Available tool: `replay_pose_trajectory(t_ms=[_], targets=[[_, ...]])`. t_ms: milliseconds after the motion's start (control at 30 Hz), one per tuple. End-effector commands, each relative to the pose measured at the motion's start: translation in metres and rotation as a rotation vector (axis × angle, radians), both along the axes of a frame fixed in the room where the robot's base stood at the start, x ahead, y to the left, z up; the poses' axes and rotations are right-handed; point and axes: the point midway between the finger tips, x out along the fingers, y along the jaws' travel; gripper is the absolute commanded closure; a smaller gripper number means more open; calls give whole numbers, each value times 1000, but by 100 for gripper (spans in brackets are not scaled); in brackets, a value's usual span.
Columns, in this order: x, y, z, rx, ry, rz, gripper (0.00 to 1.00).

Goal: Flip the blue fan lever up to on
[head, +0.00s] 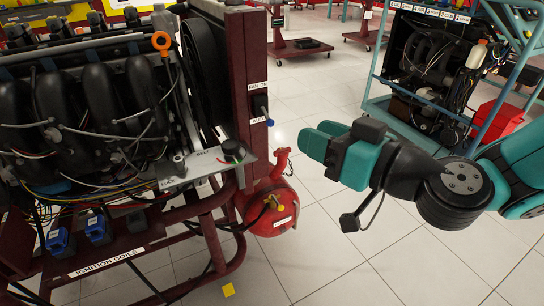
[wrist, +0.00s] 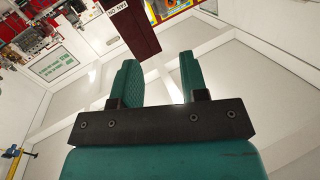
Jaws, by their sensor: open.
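The blue fan lever (head: 269,122) is on the dark red post in the head view, between the "FAN ON" label (head: 258,86) above and a lower label beside it. Its blue tip points down. My gripper (head: 318,140) is to the right of the lever and a little lower in the picture, apart from it. In the wrist view my gripper (wrist: 158,80) is open, with nothing between its teal fingers. I cannot make out the lever in that view.
The engine (head: 90,110) on its dark red frame fills the left. A teal-framed trainer (head: 430,75) stands behind right. Floor between is clear.

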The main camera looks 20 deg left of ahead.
Motion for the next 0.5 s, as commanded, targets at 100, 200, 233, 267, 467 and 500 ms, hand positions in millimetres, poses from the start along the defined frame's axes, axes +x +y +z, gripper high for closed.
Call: replay_pose_trajectory(t_ms=[100, 200, 233, 267, 467, 500], targets=[[21, 2, -58, 39, -17, -132, 60], [32, -1, -77, 46, -29, -210, 60], [34, -1, -79, 46, -31, -226, 60], [36, -2, -81, 47, -31, -237, 60], [44, 5, -76, 44, -35, -256, 60], [47, 8, -75, 44, -35, -255, 60]])
